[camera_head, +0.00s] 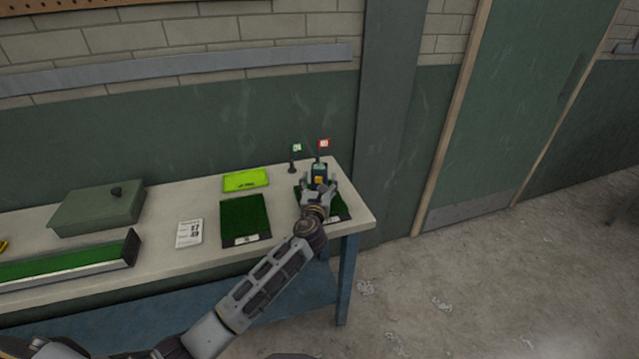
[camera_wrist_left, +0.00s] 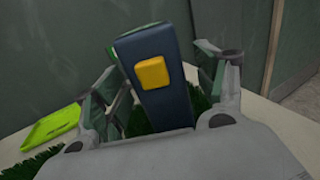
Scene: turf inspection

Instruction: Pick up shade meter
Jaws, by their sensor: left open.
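The shade meter (camera_head: 319,172) is a dark blue upright block with a yellow button, at the right end of the bench over a green turf sample. It also shows large in the left wrist view (camera_wrist_left: 172,100), leaning slightly. My left gripper (camera_head: 319,188) is open, with one finger on each side of the meter in the left wrist view (camera_wrist_left: 165,95). I cannot tell whether the fingers touch it. The meter's lower part is hidden behind the gripper's body. My right gripper is not in view.
A second turf sample (camera_head: 244,215) lies left of my gripper, with a lime-green tray (camera_head: 245,180) behind it. A green flag (camera_head: 296,148) and a red flag (camera_head: 324,143) stand behind. A card (camera_head: 189,233), green box (camera_head: 98,208) and turf strip (camera_head: 70,262) sit farther left.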

